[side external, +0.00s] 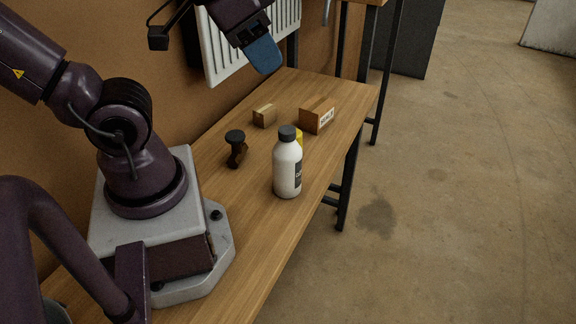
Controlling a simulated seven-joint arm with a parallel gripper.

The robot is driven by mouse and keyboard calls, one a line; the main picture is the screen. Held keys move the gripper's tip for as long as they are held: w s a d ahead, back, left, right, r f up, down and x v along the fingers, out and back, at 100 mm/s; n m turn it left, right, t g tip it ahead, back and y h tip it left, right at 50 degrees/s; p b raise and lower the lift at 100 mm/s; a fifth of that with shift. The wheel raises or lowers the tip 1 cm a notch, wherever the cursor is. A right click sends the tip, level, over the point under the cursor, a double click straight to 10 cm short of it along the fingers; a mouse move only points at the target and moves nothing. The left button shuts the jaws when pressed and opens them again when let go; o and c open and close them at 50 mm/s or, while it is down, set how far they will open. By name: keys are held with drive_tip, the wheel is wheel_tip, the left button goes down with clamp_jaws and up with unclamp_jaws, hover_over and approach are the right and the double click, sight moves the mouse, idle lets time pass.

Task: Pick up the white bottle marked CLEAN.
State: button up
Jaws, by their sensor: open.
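A white bottle (287,168) with a dark cap stands upright on the wooden bench (240,245), near its right-hand edge. A dark label wraps its right side; its lettering is turned partly away and I cannot read it in full. My gripper (263,54) is high at the top of the view, beyond and above the bottle and well apart from it. It is open, with a blue fingertip showing and nothing seen in it; its other finger is not clearly visible.
A yellow thing (299,137) is mostly hidden behind the bottle. A black-topped, knob-like object (235,147) stands to its left. A small cardboard box (265,116) and a larger labelled one (314,116) sit farther back. A white radiator (225,55) hangs on the wall.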

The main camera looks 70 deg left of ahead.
drive_tip(key=o, duration=0.5)
drive_tip(key=shift+c, duration=0.2)
drive_tip(key=m+g+y, duration=0.8)
drive_tip(key=m+y, duration=0.7)
drive_tip(key=m, duration=0.1)
approach(289, 139)
drive_tip(key=s+d+f, duration=0.1)
drive_tip(key=s+f, duration=0.2)
drive_tip(key=s, duration=0.3)
drive_tip(key=w+a+m+t+y, duration=0.1)
drive_tip(key=a, duration=0.1)
drive_tip(key=w+a+r+m+t+y, duration=0.1)
drive_tip(key=w+a, duration=0.1)
drive_tip(key=w+a+m+t+y, duration=0.1)
drive_tip(key=a+t, duration=0.1)
drive_tip(key=shift+w+a+r, duration=0.2)
drive_tip(key=shift+a, duration=0.1)
drive_tip(key=shift+w+a+f, duration=0.1)
drive_tip(key=shift+a+f, duration=0.1)
drive_tip(key=shift+a, duration=1.25)
drive_tip(key=shift+w+a+f, duration=0.1)
drive_tip(key=shift+a+f, duration=0.05)
drive_tip(key=shift+a, duration=1.3)
